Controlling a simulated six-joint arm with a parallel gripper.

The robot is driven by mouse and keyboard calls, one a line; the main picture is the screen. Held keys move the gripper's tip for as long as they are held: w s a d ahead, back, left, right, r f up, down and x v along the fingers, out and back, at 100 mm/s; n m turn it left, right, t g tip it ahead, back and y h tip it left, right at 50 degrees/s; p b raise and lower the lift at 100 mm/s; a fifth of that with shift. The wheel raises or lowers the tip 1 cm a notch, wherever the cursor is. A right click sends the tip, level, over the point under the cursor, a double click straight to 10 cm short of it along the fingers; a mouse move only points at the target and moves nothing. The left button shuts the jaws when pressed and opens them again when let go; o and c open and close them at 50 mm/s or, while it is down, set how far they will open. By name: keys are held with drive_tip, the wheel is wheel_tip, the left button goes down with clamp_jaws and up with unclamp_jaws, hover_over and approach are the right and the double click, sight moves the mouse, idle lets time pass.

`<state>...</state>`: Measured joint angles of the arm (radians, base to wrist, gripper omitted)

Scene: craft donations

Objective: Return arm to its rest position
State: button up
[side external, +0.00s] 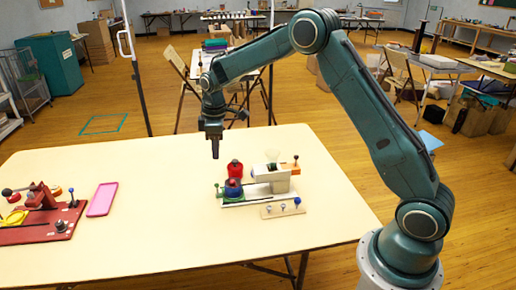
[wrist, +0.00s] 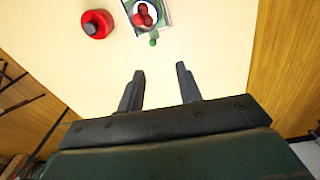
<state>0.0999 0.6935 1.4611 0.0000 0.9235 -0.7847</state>
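My gripper (side external: 215,150) hangs pointing down above the cream table, clear of everything on it. In the wrist view my gripper (wrist: 160,82) has its two dark fingers apart with only bare tabletop between them, so it is open and empty. My green arm arches up from its base at the right of the side view and reaches over the table's far part.
The table (side external: 150,200) holds a white-green device (side external: 270,185), a red knobbed pot (side external: 235,170), a small peg board (side external: 283,210), a pink tray (side external: 102,199) and a red base with tools (side external: 40,222). The table's middle is clear.

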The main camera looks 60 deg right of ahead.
drive_tip(key=s+a+r+m+t, duration=0.1)
drive_tip(key=s+a+r+m, duration=0.1)
drive_tip(key=s+r, duration=0.6)
drive_tip(key=s+a+r+m+t, duration=0.1)
drive_tip(key=s+a+r+m, duration=0.1)
drive_tip(key=s+r, duration=0.65)
drive_tip(key=s+a+m+t, duration=0.1)
drive_tip(key=s+m+t, duration=0.1)
drive_tip(key=s, duration=1.8)
drive_tip(key=shift+a+r+m+t, duration=0.25)
drive_tip(key=shift+m+t, duration=0.15)
drive_tip(key=shift+m, duration=0.5)
